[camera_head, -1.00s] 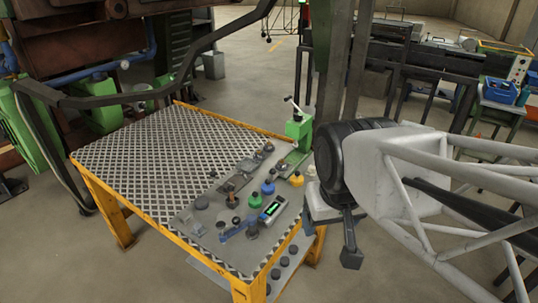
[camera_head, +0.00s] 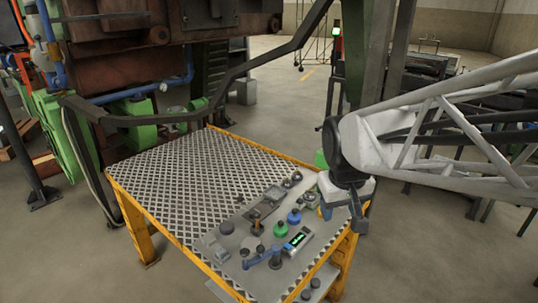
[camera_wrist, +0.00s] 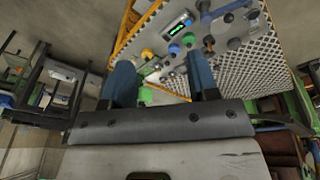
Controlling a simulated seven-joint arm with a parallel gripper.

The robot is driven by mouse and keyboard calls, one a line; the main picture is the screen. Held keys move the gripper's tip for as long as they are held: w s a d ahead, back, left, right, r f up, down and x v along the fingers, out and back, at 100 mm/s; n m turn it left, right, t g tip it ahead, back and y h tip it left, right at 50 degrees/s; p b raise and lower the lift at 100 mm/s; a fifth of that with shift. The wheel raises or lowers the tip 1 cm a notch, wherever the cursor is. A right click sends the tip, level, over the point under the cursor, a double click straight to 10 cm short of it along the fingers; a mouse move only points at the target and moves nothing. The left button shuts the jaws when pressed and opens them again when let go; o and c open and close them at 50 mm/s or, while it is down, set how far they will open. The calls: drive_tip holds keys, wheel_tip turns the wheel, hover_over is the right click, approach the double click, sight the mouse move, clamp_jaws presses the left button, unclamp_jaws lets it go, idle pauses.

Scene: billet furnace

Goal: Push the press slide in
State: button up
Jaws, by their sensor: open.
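My gripper (camera_head: 356,205) is in the air at the right corner of the yellow-framed table, in front of a green press-like device (camera_head: 320,158). Only a small green part of that device shows in the head view; its slide is hidden behind my gripper. In the wrist view, my gripper (camera_wrist: 160,78) has its two blue-grey fingers apart with nothing held between them. A green piece (camera_wrist: 147,95) shows between the fingers, but I cannot tell whether it belongs to the press. I cannot make out the press slide.
The table (camera_head: 195,165) has a chequered plate top, clear at left. A grey panel holds a green knob (camera_head: 280,228), a blue knob (camera_head: 294,216), a display box (camera_head: 298,241) and a blue-handled part (camera_head: 262,258). A dark bent rail (camera_head: 262,62) crosses behind the table.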

drive_tip(key=w+f+n, duration=0.1)
drive_tip(key=w+f, duration=0.1)
drive_tip(key=w, duration=1)
drive_tip(key=n+g+h, duration=0.1)
drive_tip(key=n, duration=0.4)
hover_over(300, 199)
drive_tip(key=a, duration=0.1)
wheel_tip(300, 199, down, 21)
drive_tip(key=shift+s+a, duration=0.15)
drive_tip(key=shift+s, duration=0.1)
drive_tip(key=shift+f, duration=0.25)
drive_tip(key=shift+w+d+f, duration=0.1)
drive_tip(key=shift+d+f, duration=0.1)
drive_tip(key=shift+f, duration=1)
drive_tip(key=shift+w+d+f, duration=0.15)
drive_tip(key=shift+d+f, duration=0.1)
drive_tip(key=shift+f, duration=1)
drive_tip(key=shift+w+d+f, duration=0.1)
drive_tip(key=shift+d+f, duration=0.1)
drive_tip(key=shift+f, duration=1)
clamp_jaws()
